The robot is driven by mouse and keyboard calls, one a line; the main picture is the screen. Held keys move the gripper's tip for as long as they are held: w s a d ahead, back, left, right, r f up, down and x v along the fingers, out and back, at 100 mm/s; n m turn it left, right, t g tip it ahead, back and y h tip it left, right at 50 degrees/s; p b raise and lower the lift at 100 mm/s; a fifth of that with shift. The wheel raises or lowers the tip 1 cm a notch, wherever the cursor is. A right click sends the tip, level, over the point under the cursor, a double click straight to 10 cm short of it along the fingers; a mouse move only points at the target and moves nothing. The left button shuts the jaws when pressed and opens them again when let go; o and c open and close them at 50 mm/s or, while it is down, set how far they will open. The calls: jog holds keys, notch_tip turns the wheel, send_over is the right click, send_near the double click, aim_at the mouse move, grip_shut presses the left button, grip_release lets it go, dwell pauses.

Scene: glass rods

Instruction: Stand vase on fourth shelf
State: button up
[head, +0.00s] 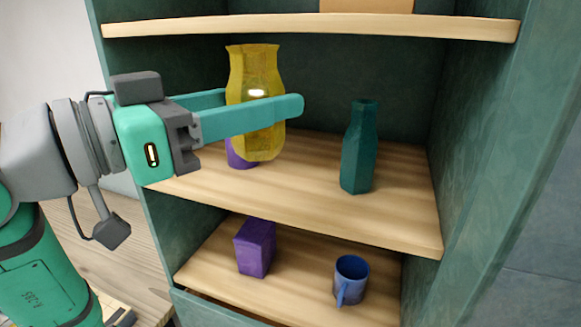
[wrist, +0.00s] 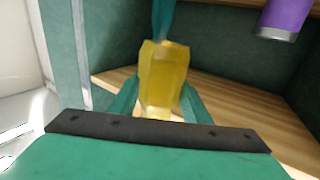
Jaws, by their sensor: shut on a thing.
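A yellow see-through vase (head: 254,72) is upright between the two teal fingers of my gripper (head: 268,102), which is shut on it around its middle. In the wrist view the vase (wrist: 163,78) fills the space between the fingers. In the head view its base overlaps the wooden middle shelf (head: 290,187); I cannot tell whether it touches the board or hangs just above it. The near finger covers part of the vase, and the far finger is partly behind it.
On the same shelf, a teal bottle (head: 359,150) stands to the right and a purple object (head: 238,157) is partly hidden behind the vase. A purple box (head: 255,248) and blue mug (head: 350,279) stand below. An upper shelf (head: 300,25) overhangs. Bare board lies between vase and bottle.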

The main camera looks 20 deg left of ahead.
jog(key=w+f, duration=0.3)
jog(key=w, duration=0.1)
jog(key=w+f, duration=0.3)
jog(key=w, duration=0.1)
jog(key=w+a+f, duration=0.1)
jog(key=w+f, duration=0.2)
jog(key=w, duration=0.1)
jog(key=shift+w, duration=0.25)
jog(key=shift+w+f, duration=0.2)
jog(key=shift+f, duration=1.55)
jog(key=shift+f, duration=0.15)
jog(key=o, duration=1.2)
jog(key=shift+o, duration=0.2)
jog(key=v, duration=1.2)
